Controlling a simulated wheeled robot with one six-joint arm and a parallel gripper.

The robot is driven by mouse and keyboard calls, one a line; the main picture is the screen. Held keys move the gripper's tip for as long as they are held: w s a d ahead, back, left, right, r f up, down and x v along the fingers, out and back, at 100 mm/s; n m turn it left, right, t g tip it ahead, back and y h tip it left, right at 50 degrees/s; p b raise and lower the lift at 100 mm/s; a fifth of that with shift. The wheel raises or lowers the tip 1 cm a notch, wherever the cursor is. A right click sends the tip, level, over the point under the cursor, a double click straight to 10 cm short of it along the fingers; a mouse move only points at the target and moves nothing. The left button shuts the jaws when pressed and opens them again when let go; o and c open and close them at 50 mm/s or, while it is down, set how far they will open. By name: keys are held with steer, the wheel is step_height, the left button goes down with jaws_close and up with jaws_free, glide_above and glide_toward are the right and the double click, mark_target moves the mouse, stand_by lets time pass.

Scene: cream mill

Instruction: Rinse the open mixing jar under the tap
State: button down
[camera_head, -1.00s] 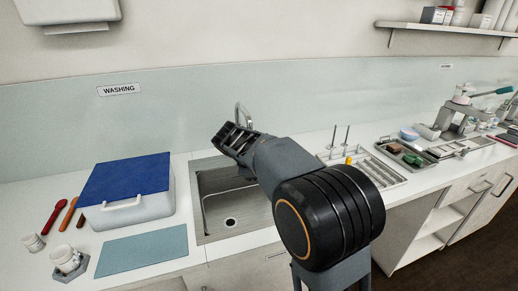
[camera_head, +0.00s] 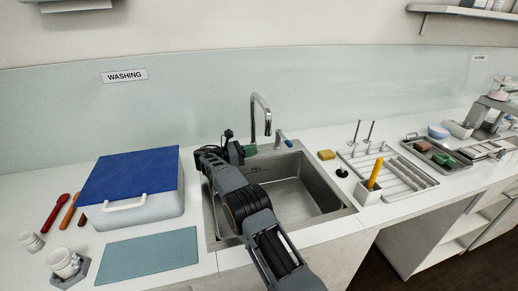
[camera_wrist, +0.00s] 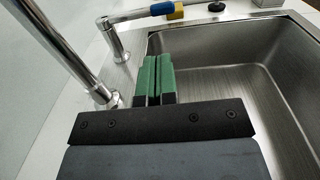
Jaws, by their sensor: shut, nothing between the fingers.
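The chrome tap (camera_head: 262,112) rises behind the steel sink (camera_head: 325,188); its post (camera_wrist: 62,50) is close on the left in the wrist view. A blue-ended lever (camera_head: 287,142) stands right of it; its blue grip (camera_wrist: 162,8) shows at the top of the wrist view. My gripper (camera_head: 250,150) is shut and empty over the sink's back left edge; its green fingers (camera_wrist: 154,78) lie side by side. At far left, a white jar (camera_head: 62,262) stands in a grey holder (camera_head: 75,280), with a smaller jar (camera_head: 30,241) nearby. I cannot tell which is the open mixing jar.
A white box with a blue lid (camera_head: 132,178) and a blue-grey mat (camera_head: 147,257) lie left of the sink. A yellow sponge (camera_head: 326,154), a holder with a yellow item (camera_head: 368,190) and a rack (camera_head: 400,172) stand right. The sink looks empty.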

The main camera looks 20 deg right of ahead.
mark_target(287, 144)
steer(key=d+p, duration=0.1)
steer(key=d, duration=1.1)
steer(key=shift+w+d, duration=0.15)
